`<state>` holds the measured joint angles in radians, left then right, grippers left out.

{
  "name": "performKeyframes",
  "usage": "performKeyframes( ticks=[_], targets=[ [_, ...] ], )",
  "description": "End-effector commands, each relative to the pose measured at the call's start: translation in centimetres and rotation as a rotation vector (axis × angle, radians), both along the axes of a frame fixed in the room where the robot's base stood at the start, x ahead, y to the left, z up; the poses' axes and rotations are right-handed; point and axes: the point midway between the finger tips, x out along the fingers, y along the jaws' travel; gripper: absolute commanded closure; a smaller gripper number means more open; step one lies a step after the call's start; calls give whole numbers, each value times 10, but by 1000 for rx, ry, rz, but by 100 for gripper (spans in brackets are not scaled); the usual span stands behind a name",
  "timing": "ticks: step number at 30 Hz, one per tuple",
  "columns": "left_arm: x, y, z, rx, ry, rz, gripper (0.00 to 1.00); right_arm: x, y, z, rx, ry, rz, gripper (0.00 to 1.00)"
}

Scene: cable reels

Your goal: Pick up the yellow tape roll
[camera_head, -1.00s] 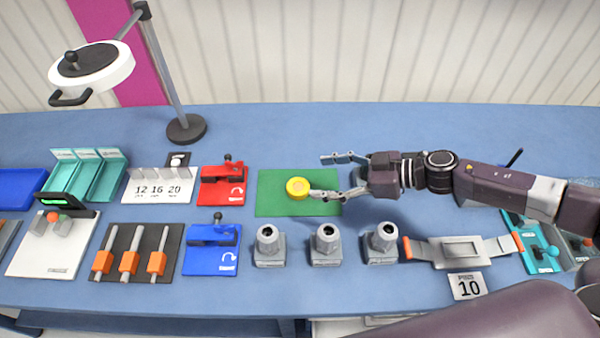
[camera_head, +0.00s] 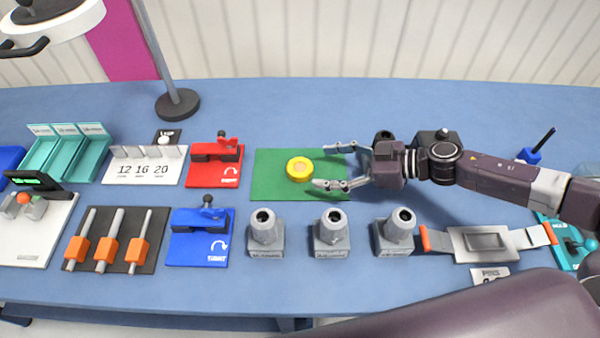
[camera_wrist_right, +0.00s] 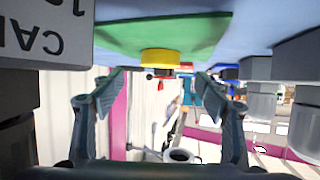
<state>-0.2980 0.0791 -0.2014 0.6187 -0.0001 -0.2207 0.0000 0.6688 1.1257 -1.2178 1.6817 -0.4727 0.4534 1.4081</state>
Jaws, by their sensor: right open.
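The yellow tape roll (camera_head: 299,169) lies flat on a green mat (camera_head: 270,188) at the middle of the blue table. My right gripper (camera_head: 320,166) comes in from the right, its two fingers spread apart with nothing between them that I can make out. The fingertips are at the right side of the roll, one farther back and one nearer the front. In the right wrist view the roll (camera_wrist_right: 160,57) shows ahead, between the open fingers (camera_wrist_right: 160,82). My left gripper is not in view.
Three grey holders (camera_head: 330,232) stand in a row in front of the mat. A red device (camera_head: 215,165) and a blue device (camera_head: 202,240) are to the left. A lamp base (camera_head: 177,104) stands at the back left. Behind the mat the table is clear.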

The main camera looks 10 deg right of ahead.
Motion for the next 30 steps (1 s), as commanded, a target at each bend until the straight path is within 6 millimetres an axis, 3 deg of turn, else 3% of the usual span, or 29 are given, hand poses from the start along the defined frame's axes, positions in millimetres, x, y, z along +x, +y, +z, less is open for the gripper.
performKeyframes(
  ticks=[4, 18, 27, 30],
  targets=[
    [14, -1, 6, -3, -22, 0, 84, 6, 12, -3, 4, 1, 0, 32],
    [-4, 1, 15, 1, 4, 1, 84, 31, 58, -26, 2, 1, 1, 32],
    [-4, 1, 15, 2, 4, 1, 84, 34, 62, -29, 0, 0, 0, 32],
    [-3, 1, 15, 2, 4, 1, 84, 33, 62, -29, 0, 0, 0, 42]
  ],
)
